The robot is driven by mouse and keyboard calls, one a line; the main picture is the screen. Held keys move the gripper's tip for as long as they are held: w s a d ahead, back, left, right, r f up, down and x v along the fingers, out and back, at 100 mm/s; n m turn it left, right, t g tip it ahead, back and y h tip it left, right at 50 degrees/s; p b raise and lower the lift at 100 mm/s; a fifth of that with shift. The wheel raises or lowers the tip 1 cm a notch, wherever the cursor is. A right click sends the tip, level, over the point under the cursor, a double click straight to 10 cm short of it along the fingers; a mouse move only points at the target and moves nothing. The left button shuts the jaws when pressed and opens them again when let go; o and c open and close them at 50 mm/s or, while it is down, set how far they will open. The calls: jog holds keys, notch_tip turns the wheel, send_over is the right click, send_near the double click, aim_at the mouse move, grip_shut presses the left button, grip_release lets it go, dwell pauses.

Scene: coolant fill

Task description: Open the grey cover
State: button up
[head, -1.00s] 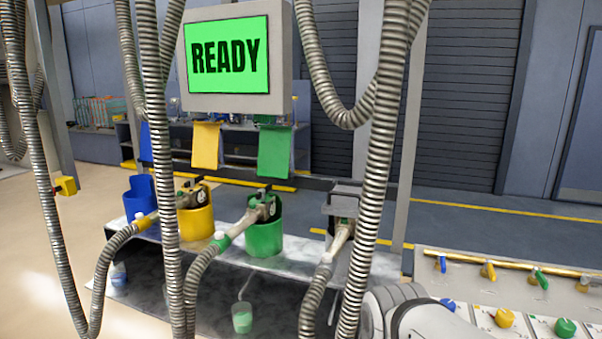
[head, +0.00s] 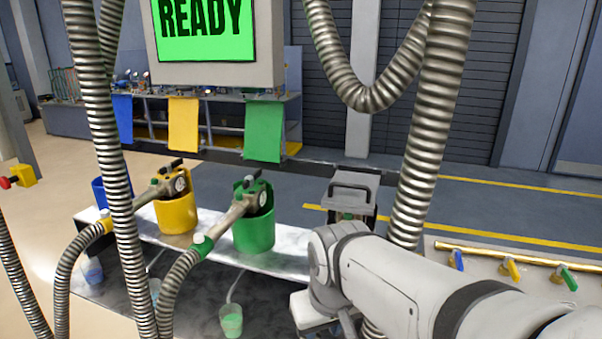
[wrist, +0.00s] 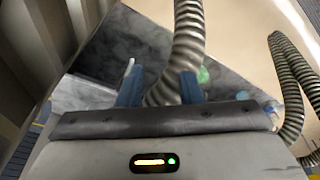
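A grey box-shaped holder (head: 340,205) stands at the right end of the bench, right of the green holder. A grey cover (head: 354,186) with a dark handle shows at its top, and it looks closed. My arm hides the lower part of this holder in the head view. My gripper (wrist: 160,90) shows in the wrist view with its two blue fingers apart. A ribbed hose (wrist: 187,45) passes between and beyond the fingers; I cannot tell whether it touches them. The cover is not clearly recognisable in the wrist view.
A green holder (head: 255,234) and a yellow holder (head: 176,214) with nozzles stand left on the bench. Thick ribbed hoses (head: 432,130) hang in front. A screen (head: 206,28) reads READY. Coloured valves (head: 510,268) line a brass pipe at right.

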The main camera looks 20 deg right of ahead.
jog(key=w+d+r+n+p, duration=0.1)
jog(key=w+d+r+n, duration=0.1)
jog(key=w+r, duration=0.4)
jog(key=w+d+r+n, duration=0.2)
jog(key=w+r+n, duration=0.1)
jog(key=w+r, duration=0.3)
jog(key=n+h, duration=0.1)
jog(key=n, duration=0.5)
send_near(349, 184)
jog(key=shift+g, duration=0.4)
jog(key=f, duration=0.2)
jog(key=w+f, duration=0.1)
jog(key=f, duration=0.2)
jog(key=w+f, duration=0.1)
jog(key=f, duration=0.1)
jog(key=shift+d+f, duration=0.25)
jog(key=shift+d, duration=0.1)
jog(key=shift+s, duration=0.1)
jog(key=shift+c, duration=0.3)
grip_shut()
